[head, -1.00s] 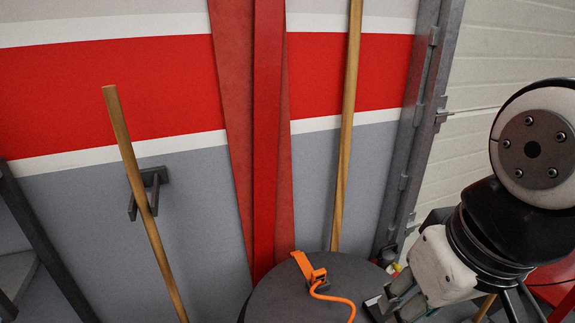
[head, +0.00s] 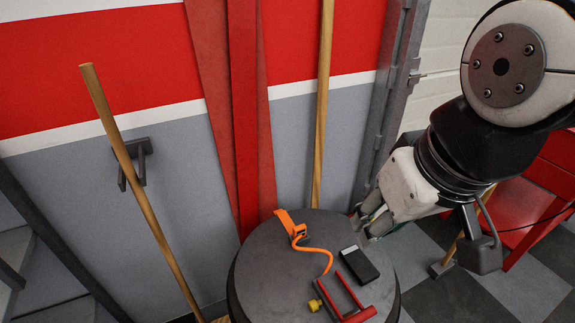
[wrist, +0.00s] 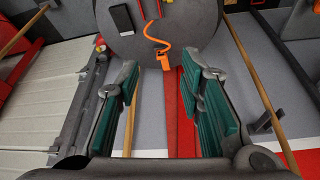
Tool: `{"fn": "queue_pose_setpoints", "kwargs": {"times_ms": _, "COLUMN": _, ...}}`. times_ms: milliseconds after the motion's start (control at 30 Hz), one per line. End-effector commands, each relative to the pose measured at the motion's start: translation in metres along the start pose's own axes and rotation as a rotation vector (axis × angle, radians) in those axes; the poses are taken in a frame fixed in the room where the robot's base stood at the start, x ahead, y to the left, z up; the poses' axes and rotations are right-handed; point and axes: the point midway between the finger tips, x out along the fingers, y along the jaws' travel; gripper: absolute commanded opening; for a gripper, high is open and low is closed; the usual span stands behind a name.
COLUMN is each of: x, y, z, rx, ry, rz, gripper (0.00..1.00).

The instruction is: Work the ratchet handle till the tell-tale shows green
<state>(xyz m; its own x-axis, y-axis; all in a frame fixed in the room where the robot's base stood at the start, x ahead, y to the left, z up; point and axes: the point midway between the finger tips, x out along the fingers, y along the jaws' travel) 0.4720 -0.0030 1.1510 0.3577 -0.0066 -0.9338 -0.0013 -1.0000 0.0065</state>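I cannot make out a ratchet handle or a tell-tale for certain in either view. A red U-shaped frame (head: 357,317) lies on the round dark drum top (head: 268,270), with a small yellow piece (head: 314,305) at its left; I cannot tell what it is. An orange clip-like piece (head: 288,222) with an orange cord lies at the drum's far edge; it also shows in the wrist view (wrist: 164,60). My gripper (head: 367,216) is above the drum's right far edge. In the wrist view its teal-padded fingers (wrist: 162,75) stand apart with nothing between them.
A dark flat box (head: 359,264) lies on the drum near my gripper. Wooden poles lean at the left (head: 135,180) and behind the drum (head: 322,110). Red boards (head: 243,120) stand against the wall. A red frame (head: 530,205) stands at the right.

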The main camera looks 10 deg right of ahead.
Motion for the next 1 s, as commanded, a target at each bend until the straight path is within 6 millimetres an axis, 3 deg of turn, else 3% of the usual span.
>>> {"fn": "queue_pose_setpoints", "kwargs": {"times_ms": 333, "x": 0.000, "y": 0.000, "z": 0.000, "rx": 0.000, "ry": 0.000, "rz": 0.000, "gripper": 0.35}}
{"fn": "queue_pose_setpoints", "kwargs": {"times_ms": 400, "x": 0.000, "y": 0.000, "z": 0.000, "rx": -0.003, "ry": -0.001, "rz": 0.000, "gripper": 0.40}}
{"fn": "queue_pose_setpoints", "kwargs": {"times_ms": 567, "x": 0.010, "y": 0.003, "z": -0.007, "rx": -0.087, "ry": -0.036, "rz": 0.009, "gripper": 0.40}}
{"fn": "queue_pose_setpoints", "kwargs": {"times_ms": 767, "x": 0.044, "y": 0.013, "z": -0.025, "rx": -0.373, "ry": -0.142, "rz": 0.013, "gripper": 0.40}}
{"fn": "queue_pose_setpoints", "kwargs": {"times_ms": 1000, "x": 0.101, "y": 0.027, "z": -0.035, "rx": -0.765, "ry": -0.272, "rz": -0.043, "gripper": 0.40}}
